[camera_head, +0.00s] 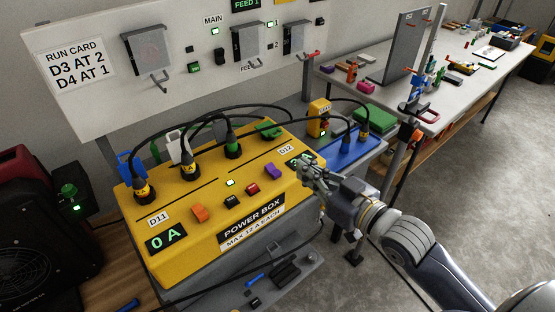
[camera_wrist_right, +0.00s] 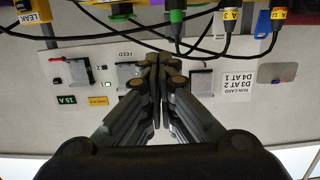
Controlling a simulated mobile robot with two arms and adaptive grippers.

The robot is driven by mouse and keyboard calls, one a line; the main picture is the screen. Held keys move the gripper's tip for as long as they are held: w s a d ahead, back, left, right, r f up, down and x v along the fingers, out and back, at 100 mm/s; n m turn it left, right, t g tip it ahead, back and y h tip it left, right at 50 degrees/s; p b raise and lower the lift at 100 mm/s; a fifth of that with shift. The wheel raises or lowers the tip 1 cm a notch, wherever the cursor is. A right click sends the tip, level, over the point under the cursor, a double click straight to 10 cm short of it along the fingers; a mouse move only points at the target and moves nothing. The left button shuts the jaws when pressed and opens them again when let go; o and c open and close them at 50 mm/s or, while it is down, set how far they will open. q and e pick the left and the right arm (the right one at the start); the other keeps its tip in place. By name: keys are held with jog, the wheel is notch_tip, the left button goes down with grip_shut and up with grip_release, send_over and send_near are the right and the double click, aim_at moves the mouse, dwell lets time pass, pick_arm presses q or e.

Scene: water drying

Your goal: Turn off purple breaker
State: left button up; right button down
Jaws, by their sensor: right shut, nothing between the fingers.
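The yellow power box (camera_head: 172,274) stands on a grey bench in the head view, with a "POWER BOX" label on its front. The purple breaker (camera_head: 273,171) is a small rocker on the right part of its top, below the D12 label. My right gripper (camera_head: 309,166) is shut and empty, over the box's right end, to the right of the purple breaker and apart from it in the picture. It partly covers the right display. In the right wrist view the closed fingers (camera_wrist_right: 158,66) show against the wall panel; the purple breaker cannot be made out there. My left gripper is not in view.
An orange breaker (camera_head: 200,213), a black one (camera_head: 232,202) and a red one (camera_head: 252,189) sit on the same top. Several black cables arch above from plugs at its back. A blue tray (camera_head: 345,150) with plugs lies to the right.

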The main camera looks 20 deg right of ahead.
jog(key=p, duration=0.2)
send_over(277, 173)
jog(key=shift+d+f, duration=0.1)
jog(key=shift+f, duration=0.5)
notch_tip(277, 173, down, 3)
jog(key=shift+f, duration=0.6)
